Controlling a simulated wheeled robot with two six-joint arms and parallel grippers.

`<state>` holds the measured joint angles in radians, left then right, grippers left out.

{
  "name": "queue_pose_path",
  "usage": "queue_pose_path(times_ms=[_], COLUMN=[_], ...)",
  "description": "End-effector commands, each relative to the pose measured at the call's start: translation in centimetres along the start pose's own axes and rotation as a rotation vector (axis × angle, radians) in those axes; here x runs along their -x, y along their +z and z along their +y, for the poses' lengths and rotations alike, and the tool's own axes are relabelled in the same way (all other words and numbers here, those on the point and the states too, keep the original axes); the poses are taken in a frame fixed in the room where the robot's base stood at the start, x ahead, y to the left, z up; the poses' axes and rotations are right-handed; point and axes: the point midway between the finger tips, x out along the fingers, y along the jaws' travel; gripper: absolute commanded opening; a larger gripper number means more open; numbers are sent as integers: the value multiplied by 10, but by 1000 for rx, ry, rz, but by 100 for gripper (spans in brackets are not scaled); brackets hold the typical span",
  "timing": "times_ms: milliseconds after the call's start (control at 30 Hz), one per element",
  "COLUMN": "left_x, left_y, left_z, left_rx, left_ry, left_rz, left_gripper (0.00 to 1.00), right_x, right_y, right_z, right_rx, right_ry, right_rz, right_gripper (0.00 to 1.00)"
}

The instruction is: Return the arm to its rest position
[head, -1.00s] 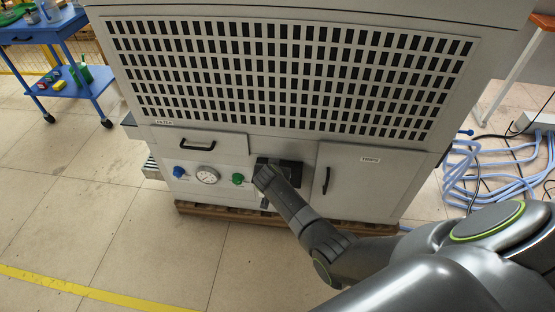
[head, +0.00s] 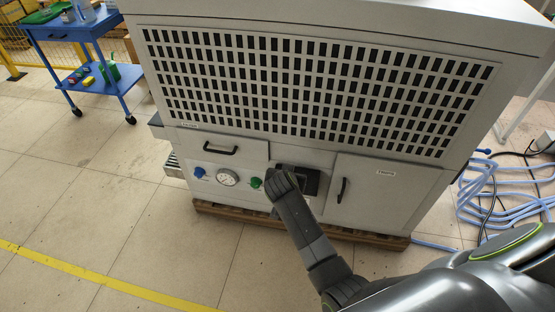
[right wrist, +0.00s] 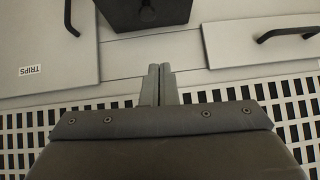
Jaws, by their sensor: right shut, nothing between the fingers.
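My right arm (head: 306,232) reaches in from the lower right of the head view. Its far end is in front of the lower front of a large grey machine (head: 230,210), just right of a green knob (head: 256,183) and over part of a dark box (head: 312,182). My right gripper (right wrist: 159,70) shows in the right wrist view with its two fingers together and nothing between them. The dark box also shows beyond the fingertips there (right wrist: 118,14), apart from them. My left gripper is not in view.
The machine has a gauge (head: 228,177), a blue knob (head: 199,172), a drawer handle (head: 221,150) and a door handle (head: 341,190). Blue hoses (head: 490,195) lie on the floor at right. A blue cart (head: 85,50) stands back left. The left floor is clear.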

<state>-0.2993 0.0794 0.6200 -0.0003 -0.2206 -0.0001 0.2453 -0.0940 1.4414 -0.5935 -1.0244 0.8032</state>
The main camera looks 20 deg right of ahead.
Motion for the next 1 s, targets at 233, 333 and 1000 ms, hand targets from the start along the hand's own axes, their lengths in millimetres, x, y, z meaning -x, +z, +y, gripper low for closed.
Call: queue_pose_path(times_ms=[233,333,1000], left_x=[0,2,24], left_y=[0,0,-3], left_z=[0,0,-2], left_rx=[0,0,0], left_ry=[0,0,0], left_rz=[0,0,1], left_gripper=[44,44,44], right_x=[0,-8,13], right_y=[3,23,416], right_z=[1,9,263], right_rx=[4,42,499], right_ry=[0,-3,-124], right_rz=[-5,-37,-581], right_gripper=[0,0,0])
